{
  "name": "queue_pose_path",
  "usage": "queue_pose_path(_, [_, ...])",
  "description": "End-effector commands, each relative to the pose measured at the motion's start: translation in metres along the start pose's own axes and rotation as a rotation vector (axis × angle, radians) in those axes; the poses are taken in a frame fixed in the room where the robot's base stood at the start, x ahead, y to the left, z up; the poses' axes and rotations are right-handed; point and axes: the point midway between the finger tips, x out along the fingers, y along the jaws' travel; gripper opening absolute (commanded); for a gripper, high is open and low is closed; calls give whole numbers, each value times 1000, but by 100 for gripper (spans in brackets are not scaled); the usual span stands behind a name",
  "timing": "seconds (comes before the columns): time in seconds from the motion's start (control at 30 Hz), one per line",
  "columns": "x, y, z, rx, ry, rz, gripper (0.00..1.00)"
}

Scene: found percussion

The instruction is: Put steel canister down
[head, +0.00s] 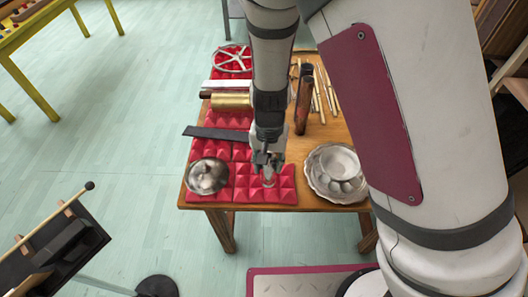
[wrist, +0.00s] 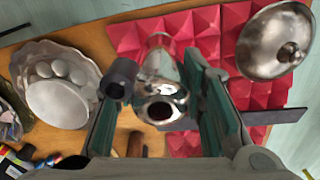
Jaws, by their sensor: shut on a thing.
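The steel canister (wrist: 160,62) is a small shiny cylinder between the green-padded fingers of my gripper (wrist: 163,105) in the wrist view. My gripper is shut on it. In the head view my gripper (head: 268,160) points down over the near red pyramid foam (head: 284,187), and only a small shiny part of the canister (head: 268,181) shows below the fingers. I cannot tell whether the canister's base touches the foam.
A round steel lid (head: 208,176) lies on the foam to the left. Silver dishes (head: 337,172) stand to the right on the wooden table (head: 325,131).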

Motion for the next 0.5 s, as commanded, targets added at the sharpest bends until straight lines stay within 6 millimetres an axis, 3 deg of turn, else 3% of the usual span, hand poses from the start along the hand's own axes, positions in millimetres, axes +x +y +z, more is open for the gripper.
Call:
queue_pose_path(0.2, [4,-17,-37,0,1,0,8])
queue_pose_path(0.37, [6,-20,-44,0,-1,0,8])
queue_pose_path(0.5, [19,-19,-43,1,-3,2,8])
